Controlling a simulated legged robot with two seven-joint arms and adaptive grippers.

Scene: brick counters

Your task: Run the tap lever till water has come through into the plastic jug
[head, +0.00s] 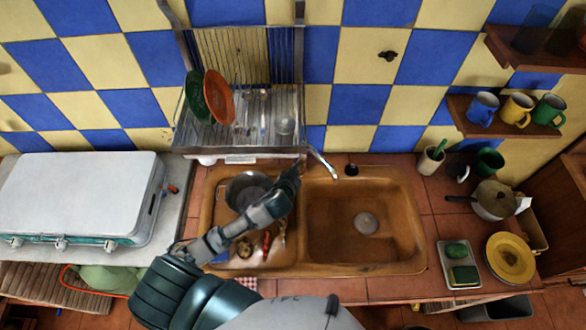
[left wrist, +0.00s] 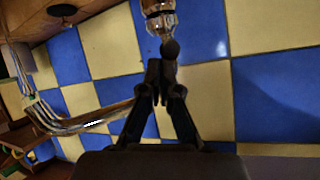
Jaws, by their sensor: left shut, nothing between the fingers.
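The tap's chrome spout (head: 322,162) reaches over the divider of the double sink in the head view. A small dark knob (head: 351,169) stands behind the right basin. My left gripper (head: 293,176) is above the left basin, just left of the spout, with shut, empty fingers. In the left wrist view its fingertips (left wrist: 161,72) are close below a dark round knob (left wrist: 170,48) on a chrome fitting (left wrist: 160,18); I cannot tell whether they touch. I cannot make out a plastic jug for certain. My right gripper is not in view.
A grey pot (head: 244,188) and small items lie in the left basin (head: 209,213). The right basin (head: 335,225) is empty apart from its drain. A dish rack (head: 187,138) hangs behind. A cooker (head: 75,192) is left; a lidded pot (head: 493,199) and sponge dish (head: 447,266) are right.

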